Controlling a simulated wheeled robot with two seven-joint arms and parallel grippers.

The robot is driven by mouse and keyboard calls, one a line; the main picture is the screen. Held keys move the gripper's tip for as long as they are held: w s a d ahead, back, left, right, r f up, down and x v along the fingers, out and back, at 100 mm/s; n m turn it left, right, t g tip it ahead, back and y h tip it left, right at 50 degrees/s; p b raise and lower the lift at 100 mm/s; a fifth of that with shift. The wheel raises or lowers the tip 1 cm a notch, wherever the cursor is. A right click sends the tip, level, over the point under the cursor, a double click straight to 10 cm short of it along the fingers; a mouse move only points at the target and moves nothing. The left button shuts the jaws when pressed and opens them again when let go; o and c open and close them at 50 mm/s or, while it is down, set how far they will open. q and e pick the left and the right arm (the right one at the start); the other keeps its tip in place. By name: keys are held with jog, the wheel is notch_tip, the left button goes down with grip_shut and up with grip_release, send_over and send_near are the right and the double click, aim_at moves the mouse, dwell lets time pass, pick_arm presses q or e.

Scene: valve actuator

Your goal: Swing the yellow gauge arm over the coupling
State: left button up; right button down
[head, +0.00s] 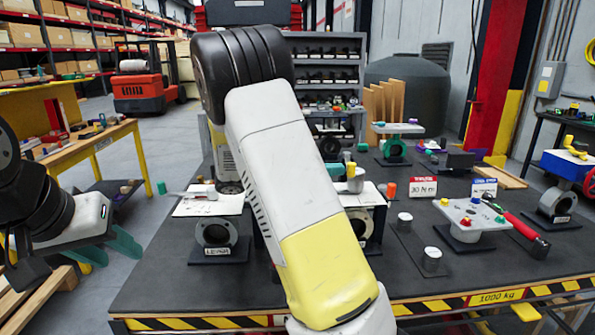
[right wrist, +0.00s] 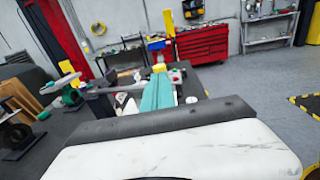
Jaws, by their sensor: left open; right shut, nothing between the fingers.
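My left gripper (head: 122,256) is at the left in the head view, open and empty, beside the table and away from the stations. My right arm crosses the middle of the head view and hides part of the table. In the right wrist view my right gripper (right wrist: 158,82) is shut, with teal fingers together and nothing between them. A small yellow piece (right wrist: 159,68) shows just past the fingertips; contact cannot be told. A small yellow upright (head: 350,169) stands above a white station behind my right arm. I cannot tell which yellow piece is the gauge arm. The coupling is not clearly identifiable.
A plate station (head: 472,215) with coloured knobs and a red-handled tool (head: 522,227) lie at the right. A ring-shaped station (head: 216,236) stands at the left. A blue unit (head: 568,165) with yellow on top is far right. Dark tabletop (head: 160,270) is clear at front left.

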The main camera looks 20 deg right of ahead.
jog(key=shift+d, duration=0.25)
jog(key=shift+s, duration=0.1)
jog(key=shift+s+d+n+t, duration=0.3)
jog(key=shift+s+d+t, duration=0.2)
jog(key=shift+d, duration=0.35)
jog(key=shift+s+d+n+t, duration=0.3)
jog(key=shift+s+d+t, duration=0.15)
jog(key=shift+d, duration=0.4)
jog(key=shift+s, duration=0.1)
